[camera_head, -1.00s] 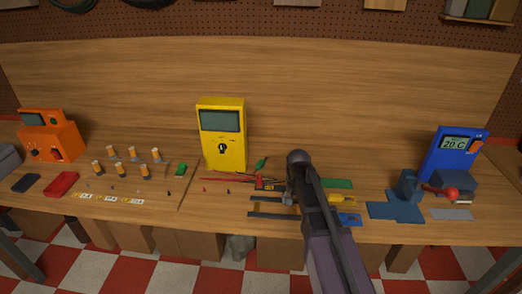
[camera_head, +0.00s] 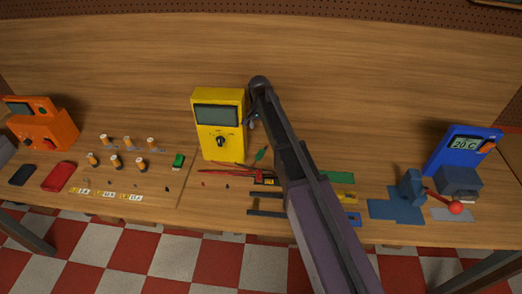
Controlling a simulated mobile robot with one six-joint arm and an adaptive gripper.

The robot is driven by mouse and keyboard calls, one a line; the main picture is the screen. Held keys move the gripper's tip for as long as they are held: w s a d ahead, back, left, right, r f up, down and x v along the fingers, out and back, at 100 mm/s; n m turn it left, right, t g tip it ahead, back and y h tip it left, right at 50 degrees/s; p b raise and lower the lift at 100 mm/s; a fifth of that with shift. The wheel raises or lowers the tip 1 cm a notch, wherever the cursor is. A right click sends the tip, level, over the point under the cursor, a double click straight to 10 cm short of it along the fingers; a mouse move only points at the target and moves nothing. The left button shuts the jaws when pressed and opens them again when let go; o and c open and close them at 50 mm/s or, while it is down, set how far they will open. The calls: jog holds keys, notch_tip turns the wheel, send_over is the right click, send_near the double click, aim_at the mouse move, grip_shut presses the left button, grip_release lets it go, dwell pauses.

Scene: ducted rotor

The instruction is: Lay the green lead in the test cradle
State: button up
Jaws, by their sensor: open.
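A small green pointed piece (camera_head: 261,155), which looks like the green lead, lies on the bench just right of the yellow meter's foot. Thin red leads (camera_head: 225,171) run near it to a small red and black piece (camera_head: 264,177). I cannot tell for sure which thing is the test cradle; two dark parallel bars (camera_head: 266,213) lie in front, partly hidden by my arm. My gripper (camera_head: 252,124) is open and small in view, in front of the yellow meter's right edge, above and apart from the green piece. Nothing shows between its fingers.
The yellow meter (camera_head: 219,124) stands close left of my gripper. A blue device (camera_head: 463,152), blue clamp (camera_head: 411,188) and red ball (camera_head: 455,208) are at right. The bench behind is clear.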

jog(key=shift+f, duration=0.15)
jog(key=b, duration=0.9)
send_over(260, 153)
jog(key=f, duration=0.8)
jog(key=shift+w+a+f, duration=0.1)
jog(key=shift+w+f, duration=0.05)
jog(key=shift+w, duration=0.05)
jog(key=shift+f, duration=0.1)
jog(key=shift+f+b, duration=2.45)
jog(key=shift+f, duration=0.1)
jog(key=shift+c, duration=0.2)
grip_shut()
